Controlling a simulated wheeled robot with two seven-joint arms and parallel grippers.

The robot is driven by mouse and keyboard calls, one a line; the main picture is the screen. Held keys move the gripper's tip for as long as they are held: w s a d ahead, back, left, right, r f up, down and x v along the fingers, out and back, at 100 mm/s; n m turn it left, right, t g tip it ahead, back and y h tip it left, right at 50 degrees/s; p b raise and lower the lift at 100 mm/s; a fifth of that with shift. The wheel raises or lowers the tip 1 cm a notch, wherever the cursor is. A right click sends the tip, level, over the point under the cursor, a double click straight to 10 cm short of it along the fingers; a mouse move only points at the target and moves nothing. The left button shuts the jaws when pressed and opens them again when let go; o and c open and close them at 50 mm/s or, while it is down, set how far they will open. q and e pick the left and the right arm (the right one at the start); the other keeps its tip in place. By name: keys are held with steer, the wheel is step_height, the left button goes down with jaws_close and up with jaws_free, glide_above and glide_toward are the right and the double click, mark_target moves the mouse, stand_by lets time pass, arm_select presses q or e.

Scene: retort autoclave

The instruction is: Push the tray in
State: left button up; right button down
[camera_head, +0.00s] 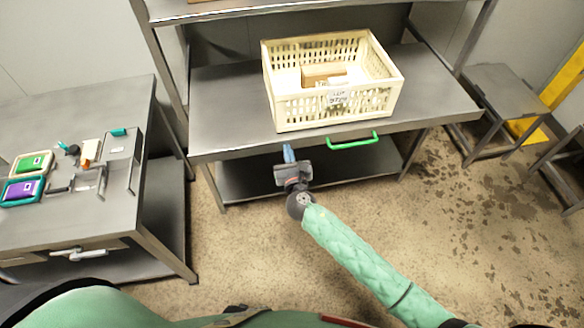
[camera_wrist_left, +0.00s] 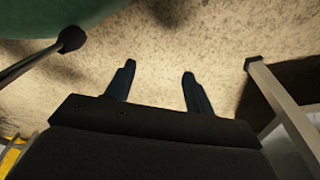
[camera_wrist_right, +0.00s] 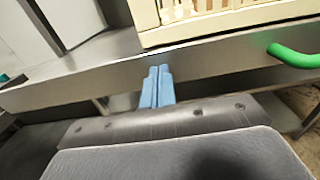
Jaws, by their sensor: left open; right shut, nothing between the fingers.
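A steel tray (camera_head: 225,112) with a green handle (camera_head: 352,141) on its front edge sticks out of a metal rack. A cream slatted crate (camera_head: 335,104) with a paper label stands on it. My right gripper (camera_head: 289,153) is shut and empty, just in front of the tray's front edge, left of the handle. In the right wrist view its blue fingers (camera_wrist_right: 157,86) are together and point at the tray's front face (camera_wrist_right: 205,58); I cannot tell whether they touch it. My left gripper (camera_wrist_left: 157,72) is open and empty above the floor; it is not seen in the head view.
A steel table (camera_head: 85,205) with a green device (camera_head: 32,163) and a purple device (camera_head: 22,190) stands at the left. A lower shelf (camera_head: 330,172) lies under the tray. Small steel stands (camera_head: 505,95) are at the right. The floor in front is clear.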

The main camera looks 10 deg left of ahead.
mark_target(283, 133)
steer(key=x, duration=0.7)
steer(key=shift+w+a+b, duration=0.1)
steer(key=shift+w+b, duration=0.2)
steer(key=shift+b, duration=0.05)
steer(key=b+x, duration=0.3)
steer(key=x, duration=1.1)
steer(key=shift+w+a+f, duration=0.1)
steer(key=shift+w+f, duration=0.1)
steer(key=shift+w+a+b, duration=0.15)
steer(key=shift+w+b, duration=0.2)
steer(key=shift+w, duration=0.25)
steer(key=shift+r, duration=0.35)
arm_select(q)
steer(key=w+d+r, duration=0.3)
steer(key=r, duration=0.6)
steer(key=shift+w+d+g, duration=0.2)
steer(key=shift+d+g, duration=0.1)
steer(key=shift+d, duration=0.1)
arm_select(e)
steer(key=shift+w, duration=0.1)
